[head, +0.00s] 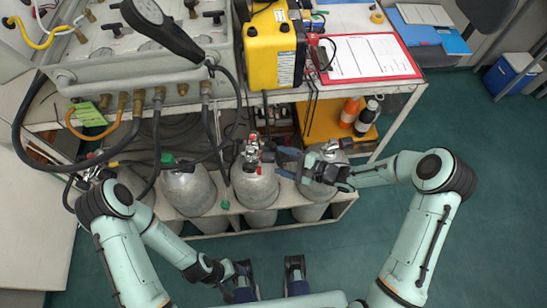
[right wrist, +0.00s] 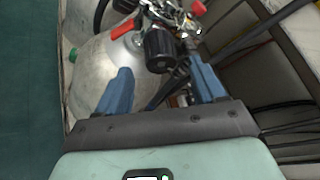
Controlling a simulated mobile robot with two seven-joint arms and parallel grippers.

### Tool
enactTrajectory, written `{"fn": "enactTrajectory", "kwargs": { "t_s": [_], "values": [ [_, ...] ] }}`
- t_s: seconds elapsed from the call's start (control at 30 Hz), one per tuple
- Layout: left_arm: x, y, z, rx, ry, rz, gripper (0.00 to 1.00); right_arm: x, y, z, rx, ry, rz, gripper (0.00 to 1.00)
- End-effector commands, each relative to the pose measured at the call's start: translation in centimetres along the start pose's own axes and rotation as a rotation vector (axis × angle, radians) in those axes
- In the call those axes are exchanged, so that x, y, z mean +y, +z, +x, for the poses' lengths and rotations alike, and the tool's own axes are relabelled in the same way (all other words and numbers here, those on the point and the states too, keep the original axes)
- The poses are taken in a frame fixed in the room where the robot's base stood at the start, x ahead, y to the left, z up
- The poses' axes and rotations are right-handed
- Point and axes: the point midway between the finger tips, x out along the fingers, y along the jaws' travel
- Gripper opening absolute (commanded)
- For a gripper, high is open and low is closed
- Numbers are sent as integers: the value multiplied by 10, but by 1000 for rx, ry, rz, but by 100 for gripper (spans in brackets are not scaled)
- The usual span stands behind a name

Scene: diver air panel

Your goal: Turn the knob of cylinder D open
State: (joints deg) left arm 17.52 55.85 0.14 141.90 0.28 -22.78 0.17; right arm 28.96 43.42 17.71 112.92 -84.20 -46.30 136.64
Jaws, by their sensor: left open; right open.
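A row of grey cylinders stands in a low rack; I cannot read which is D. One cylinder (head: 187,190) has a green part at its neck. The cylinder to its right (head: 255,188) carries a valve with red parts (head: 252,150). The rightmost cylinder (head: 316,190) is partly hidden under my right arm. My right gripper (head: 283,162) is open beside the red-marked valve. In the right wrist view, a black ribbed knob (right wrist: 160,49) sits just beyond and between the open blue fingers, apart from them. My left gripper (head: 236,271) is open, low in front of the rack.
Black hoses (head: 210,125) hang over the left cylinders from the panel (head: 140,60). Orange and black bottles (head: 350,112) stand on a lower shelf.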

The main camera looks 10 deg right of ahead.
Motion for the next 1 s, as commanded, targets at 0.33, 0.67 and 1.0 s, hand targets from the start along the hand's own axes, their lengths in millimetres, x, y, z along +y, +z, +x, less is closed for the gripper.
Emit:
{"fn": "enactTrajectory", "kwargs": {
  "t_s": [0.33,0.67,1.0],
  "values": [
    [0,-3,4,8,2,1,70,1,0,40,1,0,1,69],
    [0,-3,4,8,2,1,70,0,0,41,2,0,0,59],
    [0,-3,4,8,2,1,70,0,0,41,1,-2,-4,14]
  ]
}}
